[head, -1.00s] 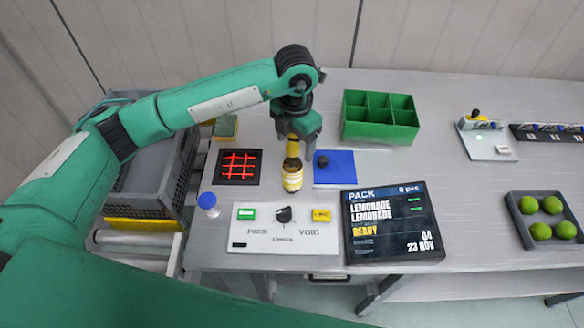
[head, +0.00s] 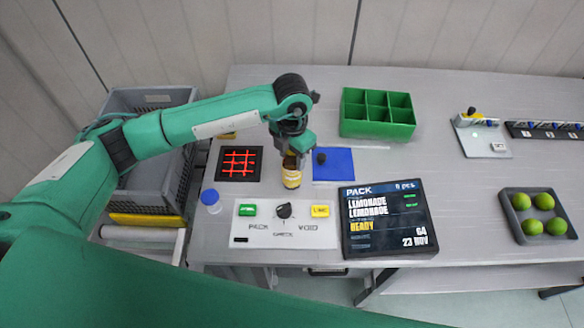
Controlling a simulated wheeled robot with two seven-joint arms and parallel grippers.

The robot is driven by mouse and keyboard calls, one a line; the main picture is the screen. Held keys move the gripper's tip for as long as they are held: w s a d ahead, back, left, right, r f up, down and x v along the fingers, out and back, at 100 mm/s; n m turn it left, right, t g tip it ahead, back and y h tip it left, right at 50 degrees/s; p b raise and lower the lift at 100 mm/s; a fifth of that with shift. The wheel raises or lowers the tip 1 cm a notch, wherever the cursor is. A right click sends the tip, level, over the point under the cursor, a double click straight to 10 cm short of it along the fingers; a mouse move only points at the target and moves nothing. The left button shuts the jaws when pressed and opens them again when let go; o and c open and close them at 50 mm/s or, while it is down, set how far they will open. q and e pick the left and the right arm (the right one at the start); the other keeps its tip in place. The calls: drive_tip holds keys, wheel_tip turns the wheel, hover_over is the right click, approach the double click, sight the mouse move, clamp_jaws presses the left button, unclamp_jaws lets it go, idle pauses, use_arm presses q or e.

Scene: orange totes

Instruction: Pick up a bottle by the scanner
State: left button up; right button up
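An amber bottle (head: 291,179) with a yellow label stands upright on the table, just right of the scanner (head: 239,163), a black square with glowing red grid lines. My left gripper (head: 290,155) points down over the bottle and hides its cap and neck. Its fingers are at the bottle's upper part, but I cannot tell whether they have closed on it. My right gripper is not in view.
A blue pad (head: 333,164) with a dark knob lies right of the bottle. A control panel (head: 285,236), a PACK display (head: 388,219) and a blue-capped bottle (head: 211,201) are in front. A green divided bin (head: 378,129) stands behind. A grey crate (head: 150,194) is at left.

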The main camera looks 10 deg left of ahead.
use_arm(q)
clamp_jaws()
drive_tip(key=shift+r, duration=0.15)
